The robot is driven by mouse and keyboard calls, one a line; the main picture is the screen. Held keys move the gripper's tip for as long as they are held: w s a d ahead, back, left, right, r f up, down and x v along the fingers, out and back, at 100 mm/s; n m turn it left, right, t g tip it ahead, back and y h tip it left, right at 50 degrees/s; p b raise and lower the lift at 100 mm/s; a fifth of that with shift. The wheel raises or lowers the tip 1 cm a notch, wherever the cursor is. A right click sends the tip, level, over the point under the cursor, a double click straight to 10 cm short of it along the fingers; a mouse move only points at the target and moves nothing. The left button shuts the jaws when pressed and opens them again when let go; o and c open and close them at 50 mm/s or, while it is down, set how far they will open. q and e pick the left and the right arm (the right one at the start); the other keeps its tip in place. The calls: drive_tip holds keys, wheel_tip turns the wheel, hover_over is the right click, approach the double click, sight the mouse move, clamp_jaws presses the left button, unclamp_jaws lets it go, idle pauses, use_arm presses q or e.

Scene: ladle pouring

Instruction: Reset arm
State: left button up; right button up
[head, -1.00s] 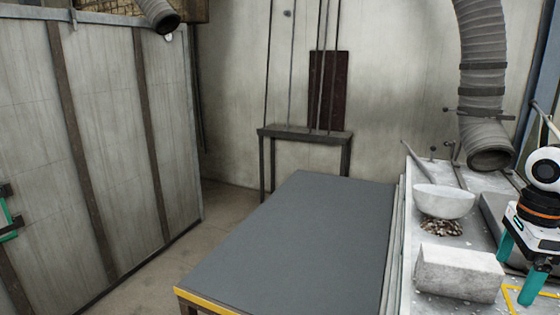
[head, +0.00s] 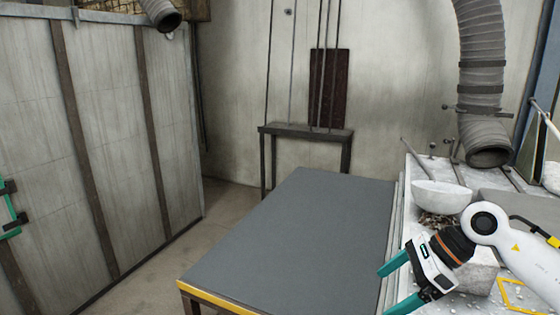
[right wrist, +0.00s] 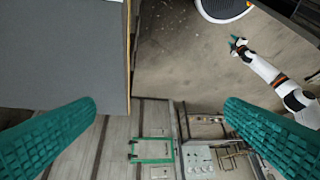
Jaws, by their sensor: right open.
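My right gripper (head: 384,290) is open and empty, with its teal fingers over the near right edge of the dark grey table. In the right wrist view its two fingers (right wrist: 160,105) are wide apart with nothing between them. My left gripper (right wrist: 237,42) shows small in the right wrist view, at the end of my white arm; it is too small to tell its jaws. A white bowl (head: 440,197) is on the white worktop (head: 408,232) at the right, with a grey handle (head: 418,158) rising behind it. A brown pile (head: 432,220) lies below the bowl, partly hidden by my right arm.
A pale block (head: 484,279) is partly behind my right arm. The grey tabletop (head: 290,240) is bare. A ridged duct (head: 482,80) hangs above the worktop. A panelled wall (head: 110,130) stands at the left, with a green frame (head: 12,215) at the picture's edge.

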drive_tip(key=s+a+r+m+t+y, duration=0.1)
drive_tip(key=a+r+m+t+y, duration=0.25)
drive_tip(key=a+m+y, duration=0.3)
drive_tip(key=a+r+m+t+y, duration=0.3)
drive_tip(key=a+m+t+y, duration=0.25)
drive_tip(key=a+m, duration=0.2)
drive_tip(key=s+d+f+m+t+h, duration=0.1)
drive_tip(key=d+f+m+t+h, duration=0.1)
drive_tip(key=d+f+m+h, duration=0.5)
drive_tip(key=d+f+m+t+h, duration=0.1)
drive_tip(key=f+m+h, duration=0.4)
drive_tip(key=m, duration=0.7)
drive_tip(key=s+d+f+m+t+h, duration=0.1)
drive_tip(key=d+f+m+t+h, duration=0.1)
drive_tip(key=d+f+m+h, duration=0.45)
drive_tip(key=s+f+m+g, duration=0.5)
drive_tip(key=s+f+g, duration=0.15)
drive_tip(key=s, duration=0.45)
drive_tip(key=s+f+m+g, duration=0.5)
drive_tip(key=s+f, duration=0.2)
drive_tip(key=s, duration=0.3)
wheel_tip(320, 180, down, 31)
drive_tip(key=s+g+b, duration=0.2)
drive_tip(key=s+b, duration=0.1)
drive_tip(key=s+d+f+h+b, duration=0.1)
drive_tip(key=s+d+f+b, duration=0.1)
drive_tip(key=s+f, duration=1.3)
drive_tip(key=shift+s+f+n+g, duration=0.35)
drive_tip(key=shift+f+g, duration=0.1)
drive_tip(key=shift+f, duration=0.5)
